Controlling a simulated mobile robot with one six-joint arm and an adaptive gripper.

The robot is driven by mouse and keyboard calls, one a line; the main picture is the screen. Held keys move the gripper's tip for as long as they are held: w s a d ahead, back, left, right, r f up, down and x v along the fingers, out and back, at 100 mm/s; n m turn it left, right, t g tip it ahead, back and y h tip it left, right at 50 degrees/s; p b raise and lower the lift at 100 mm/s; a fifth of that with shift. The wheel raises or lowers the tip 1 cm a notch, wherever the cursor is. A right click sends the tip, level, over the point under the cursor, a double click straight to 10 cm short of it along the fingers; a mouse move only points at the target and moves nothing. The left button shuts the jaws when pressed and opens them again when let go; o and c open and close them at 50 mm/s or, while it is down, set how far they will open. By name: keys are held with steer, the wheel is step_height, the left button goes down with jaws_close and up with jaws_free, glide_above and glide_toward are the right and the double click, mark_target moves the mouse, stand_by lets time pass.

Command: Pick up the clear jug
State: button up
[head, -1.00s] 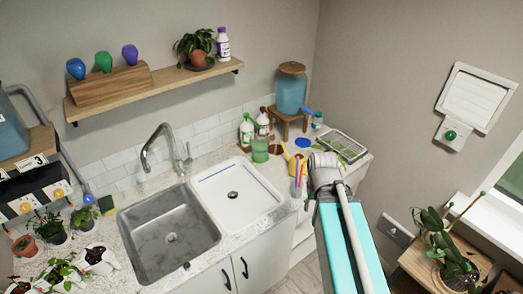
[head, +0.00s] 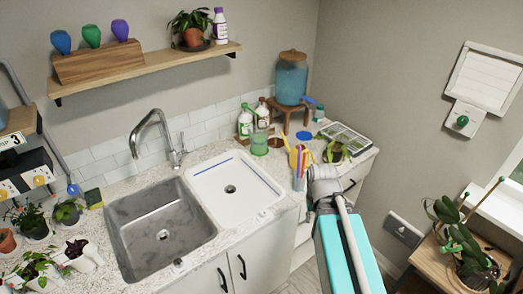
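I cannot single out a clear jug with certainty. A see-through green-tinted vessel (head: 260,145) stands on the counter right of the sink, in front of two bottles, and may be it. My arm reaches up from the bottom right, its grey wrist (head: 324,180) over the counter's right part, to the right of this vessel and apart from it. My gripper's fingers are not clearly visible beyond the wrist, so its opening and anything in it cannot be told.
The steel sink (head: 160,228) and white basin (head: 235,190) lie left.

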steer(key=shift+f+b, duration=0.5)
steer(key=shift+f, duration=0.4)
